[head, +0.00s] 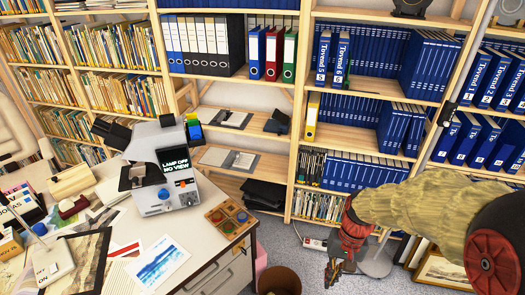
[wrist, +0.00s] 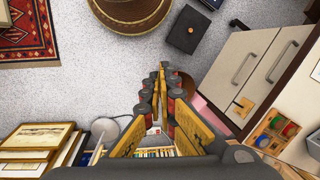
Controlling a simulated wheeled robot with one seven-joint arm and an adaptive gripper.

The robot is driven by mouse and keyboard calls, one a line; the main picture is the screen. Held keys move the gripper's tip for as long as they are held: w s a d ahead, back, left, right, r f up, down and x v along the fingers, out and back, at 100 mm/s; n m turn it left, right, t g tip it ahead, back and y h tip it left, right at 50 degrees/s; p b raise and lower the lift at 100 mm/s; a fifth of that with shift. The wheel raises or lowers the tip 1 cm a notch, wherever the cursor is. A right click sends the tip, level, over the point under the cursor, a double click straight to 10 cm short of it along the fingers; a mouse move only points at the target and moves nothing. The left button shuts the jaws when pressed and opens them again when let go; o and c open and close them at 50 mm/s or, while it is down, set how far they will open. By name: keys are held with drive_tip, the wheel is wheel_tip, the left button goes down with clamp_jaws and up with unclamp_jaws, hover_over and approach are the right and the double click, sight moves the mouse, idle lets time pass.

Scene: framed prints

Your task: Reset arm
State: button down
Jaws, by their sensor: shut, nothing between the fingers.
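My gripper (head: 335,272) hangs at the end of my arm, at the lower middle right of the head view. It points down over the floor, in front of the shelves and to the right of the desk. In the wrist view my gripper (wrist: 160,72) shows its two fingers closed together at the tips. Nothing is held between them. My arm reaches in from the right edge of the head view, in a tan sleeve with red joints.
The desk (head: 214,262) holds a grey device (head: 165,185), prints and a block tray (head: 231,219). Bookshelves (head: 290,150) stand behind. Framed prints (wrist: 40,137) lie at lower left in the wrist view. A round brown hat-like object (wrist: 130,12) and a dark box (wrist: 188,30) are on the open carpet.

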drive_tip(key=s+r+n+t, duration=0.1)
drive_tip(key=s+r+t, duration=0.2)
drive_tip(key=r, duration=0.7)
drive_tip(key=s+r+n+t+h, duration=0.1)
drive_tip(key=s+r+t, duration=0.3)
drive_tip(key=r, duration=0.6)
drive_tip(key=shift+s+a+r+n+h, duration=0.15)
drive_tip(key=shift+s+r+n+h, duration=0.15)
drive_tip(key=shift+s, duration=0.9)
